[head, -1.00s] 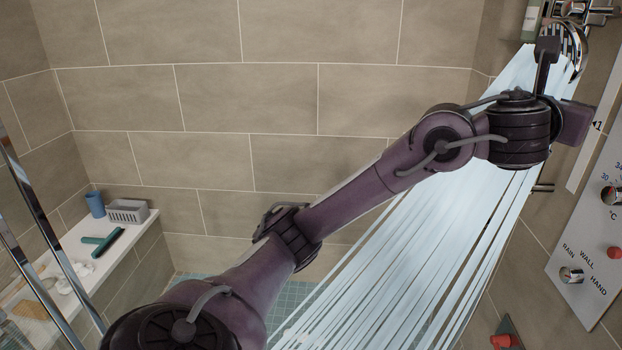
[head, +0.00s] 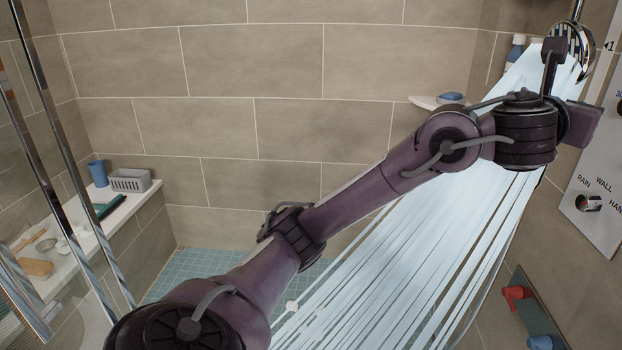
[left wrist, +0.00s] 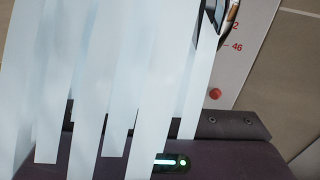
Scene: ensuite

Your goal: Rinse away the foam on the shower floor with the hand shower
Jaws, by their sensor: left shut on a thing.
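My left gripper (head: 553,48) is at the upper right of the head view, shut on the chrome hand shower (head: 584,50). A wide fan of pale water streams runs from the hand shower down and left towards the shower floor (head: 205,268), which has small teal tiles. A small white patch (head: 291,305) shows on the floor beside my arm; I cannot tell whether it is foam. My arm and the water hide much of the floor. In the left wrist view, water streams cover the left half and a chrome edge (left wrist: 216,14) shows at the top. My right gripper is not in view.
A white bench (head: 145,190) at left holds a blue cup (head: 98,173), a grey basket (head: 130,180) and brushes. Glass panel rails (head: 62,150) stand in front. A corner shelf (head: 425,102) and the control panel (head: 590,225) are at right, with a low red-handled shelf item (head: 516,296).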

